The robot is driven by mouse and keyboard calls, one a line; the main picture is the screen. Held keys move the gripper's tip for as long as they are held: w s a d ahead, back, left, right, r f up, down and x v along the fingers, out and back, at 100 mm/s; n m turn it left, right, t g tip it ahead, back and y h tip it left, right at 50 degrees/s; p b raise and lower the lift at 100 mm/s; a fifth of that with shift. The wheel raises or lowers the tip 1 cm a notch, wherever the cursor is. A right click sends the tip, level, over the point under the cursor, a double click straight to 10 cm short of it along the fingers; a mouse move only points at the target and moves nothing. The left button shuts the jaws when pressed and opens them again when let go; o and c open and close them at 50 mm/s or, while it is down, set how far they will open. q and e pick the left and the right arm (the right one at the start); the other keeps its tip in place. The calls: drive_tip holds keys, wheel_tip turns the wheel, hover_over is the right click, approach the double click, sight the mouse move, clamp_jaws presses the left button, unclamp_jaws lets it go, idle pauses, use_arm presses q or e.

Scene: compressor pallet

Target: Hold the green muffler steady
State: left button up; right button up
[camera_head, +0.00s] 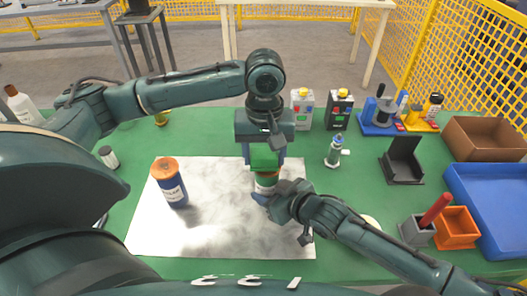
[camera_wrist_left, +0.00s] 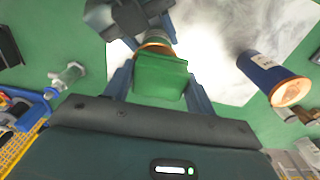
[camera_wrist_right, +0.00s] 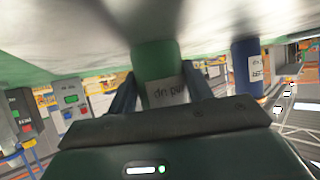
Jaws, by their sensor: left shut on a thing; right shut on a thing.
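My right gripper (camera_head: 268,194) is shut on this canister from the right. In the right wrist view the canister (camera_wrist_right: 157,62) shows a green body and part of its label. Whether muffler and canister touch is hidden by the grippers.
A blue canister with an orange top (camera_head: 171,184) stands on the pale sheet (camera_head: 215,225), left of my grippers. A small bottle (camera_head: 334,152), two boxes (camera_head: 302,108) and a black holder (camera_head: 402,160) stand right. Bins (camera_head: 456,228) and a blue tray (camera_head: 495,205) lie far right.

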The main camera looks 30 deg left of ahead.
use_arm(q)
drive_tip(key=shift+w+d, duration=0.3)
drive_tip(key=shift+d, duration=0.3)
drive_tip(key=shift+w+d, duration=0.3)
drive_tip(key=shift+d, duration=0.3)
drive_tip(key=shift+r, duration=4.15)
use_arm(e)
drive_tip(key=o, duration=0.9)
drive_tip(key=shift+c, duration=0.2)
